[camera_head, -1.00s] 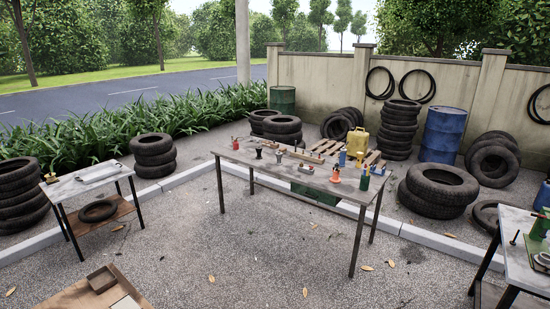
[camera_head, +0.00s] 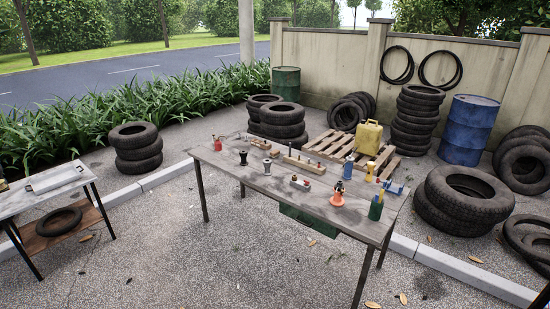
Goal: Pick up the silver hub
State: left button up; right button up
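A long grey table (camera_head: 296,211) stands in the middle with several small items on it. I cannot clearly make out a silver hub at this size. A small dark-and-grey piece (camera_head: 267,165) stands left of the table's middle, with a similar dark flared piece (camera_head: 243,157) to its left; I cannot tell if either is the hub. Neither of my grippers is in view.
The table also holds a red bottle (camera_head: 217,144), a wooden block with pegs (camera_head: 303,161), an orange item (camera_head: 338,194) and a green cup (camera_head: 376,208). A side table (camera_head: 40,205) stands at left. Tyres (camera_head: 462,197) and a pallet (camera_head: 332,146) lie behind. Gravel in front is open.

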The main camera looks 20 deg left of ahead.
aim_at(267, 163)
jog(key=i, duration=1.15)
jog(key=u, duration=1.75)
jog(key=i, duration=4.5)
jog(key=z, duration=1.8)
